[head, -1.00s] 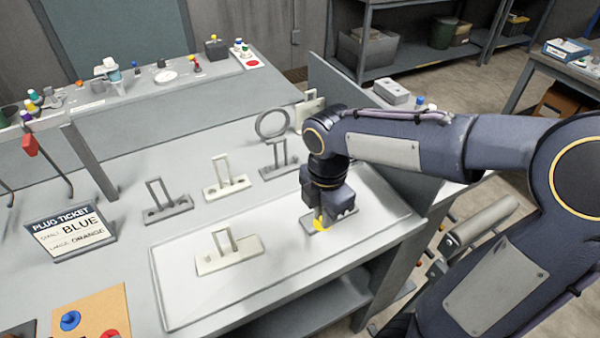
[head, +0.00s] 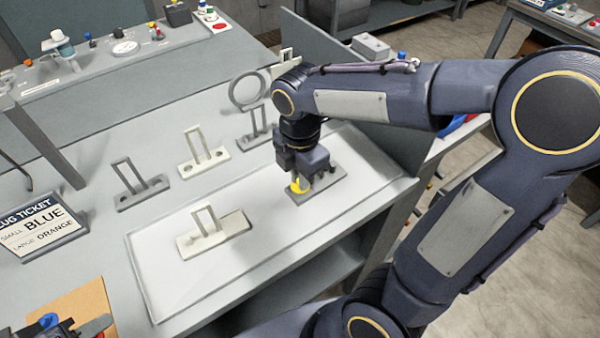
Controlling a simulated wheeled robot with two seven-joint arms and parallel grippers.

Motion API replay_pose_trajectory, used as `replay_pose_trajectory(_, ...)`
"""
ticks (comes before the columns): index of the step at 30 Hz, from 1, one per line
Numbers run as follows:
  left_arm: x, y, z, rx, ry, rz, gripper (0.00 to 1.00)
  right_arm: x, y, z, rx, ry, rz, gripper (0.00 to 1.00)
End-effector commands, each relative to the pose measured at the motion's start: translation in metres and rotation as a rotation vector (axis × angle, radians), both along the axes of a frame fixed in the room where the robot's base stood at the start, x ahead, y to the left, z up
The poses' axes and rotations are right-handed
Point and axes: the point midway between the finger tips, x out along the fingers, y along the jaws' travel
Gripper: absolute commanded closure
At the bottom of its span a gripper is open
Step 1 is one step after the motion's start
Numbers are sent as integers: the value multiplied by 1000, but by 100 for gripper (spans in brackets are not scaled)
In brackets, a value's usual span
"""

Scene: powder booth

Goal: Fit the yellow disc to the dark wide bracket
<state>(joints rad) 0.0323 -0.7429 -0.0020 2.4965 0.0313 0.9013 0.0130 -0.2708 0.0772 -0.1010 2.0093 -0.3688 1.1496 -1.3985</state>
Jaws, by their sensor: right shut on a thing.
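My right gripper (head: 303,183) is shut on the yellow disc (head: 297,187) and points down over the dark bracket (head: 327,188) on the pale mat. Only part of the disc shows, low between the fingers. The bracket's base plate shows around the gripper, but the gripper hides its upper part. I cannot tell whether the disc touches the bracket. My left gripper (head: 62,331) seems to show only in part at the bottom left edge, and its jaws are unclear.
A cream bracket (head: 213,239) stands on the pale mat (head: 165,282). Behind are a grey bracket (head: 140,190), another cream one (head: 203,158) and a dark one (head: 256,138) near a large ring (head: 248,90). A ticket sign (head: 38,226) and a tan board (head: 88,300) are at left.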

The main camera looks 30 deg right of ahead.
Motion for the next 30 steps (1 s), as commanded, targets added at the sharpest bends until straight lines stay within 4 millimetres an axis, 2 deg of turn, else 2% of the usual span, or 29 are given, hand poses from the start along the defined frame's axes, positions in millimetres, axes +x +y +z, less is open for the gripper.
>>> replay_pose_trajectory(1, 0, 0, -8, 0, 0, 0, 64, 0, 0, -8, 0, 0, 0, 100)
replay_pose_trajectory(12, 0, 0, -3, 0, 0, 0, 64, 0, 0, -4, 0, 0, 0, 100)
replay_pose_trajectory(30, 0, 0, -7, 0, 0, 0, 64, 0, 0, -11, 0, 0, 0, 100)
